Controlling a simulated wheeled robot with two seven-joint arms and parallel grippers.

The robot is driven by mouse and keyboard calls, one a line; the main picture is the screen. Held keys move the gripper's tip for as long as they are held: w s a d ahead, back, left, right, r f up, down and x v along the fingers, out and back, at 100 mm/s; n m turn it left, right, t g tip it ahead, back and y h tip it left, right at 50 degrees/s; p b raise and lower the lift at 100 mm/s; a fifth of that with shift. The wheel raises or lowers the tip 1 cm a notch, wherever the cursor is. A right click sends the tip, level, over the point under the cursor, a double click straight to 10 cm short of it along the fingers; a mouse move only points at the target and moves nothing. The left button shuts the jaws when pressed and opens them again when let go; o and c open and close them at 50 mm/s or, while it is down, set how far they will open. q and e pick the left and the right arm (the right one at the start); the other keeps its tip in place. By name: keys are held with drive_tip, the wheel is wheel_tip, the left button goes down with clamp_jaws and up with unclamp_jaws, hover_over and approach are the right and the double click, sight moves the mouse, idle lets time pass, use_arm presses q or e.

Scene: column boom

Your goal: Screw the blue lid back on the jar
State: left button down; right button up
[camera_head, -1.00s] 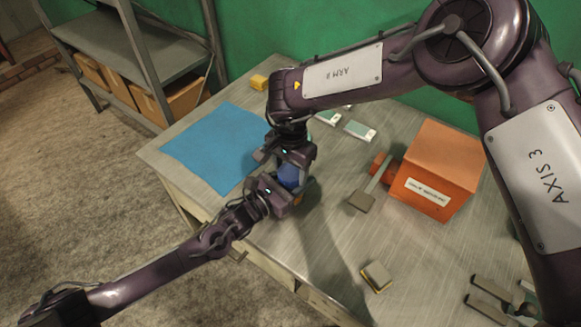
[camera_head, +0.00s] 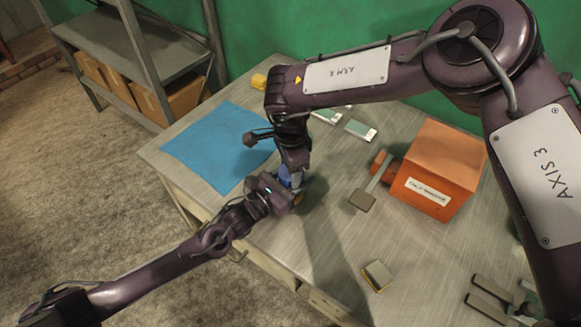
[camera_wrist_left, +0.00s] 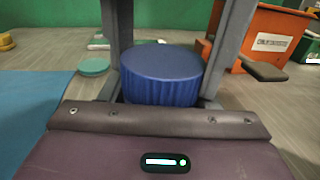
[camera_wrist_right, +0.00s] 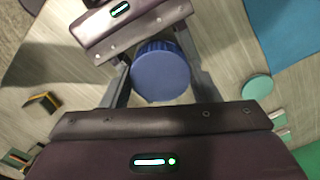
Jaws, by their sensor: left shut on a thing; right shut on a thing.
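The blue lid (camera_wrist_left: 162,76) is level and upright between the fingers of my right gripper in the left wrist view. My right gripper (camera_head: 291,174) points down from above and is shut on the lid. My left gripper (camera_head: 287,192) comes in from the side, lower down, shut on the jar. The jar is mostly hidden by the lid and grippers, so how the lid sits on its neck cannot be told.
A blue mat (camera_head: 215,148) lies left of the grippers. A small block (camera_head: 377,274) lies near the front edge. A teal disc (camera_wrist_right: 256,88) lies near the jar.

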idle(0.8)
drive_tip(key=o, duration=1.1)
drive_tip(key=shift+d, duration=0.1)
drive_tip(key=shift+r, duration=2.25)
drive_tip(key=shift+c, duration=0.6)
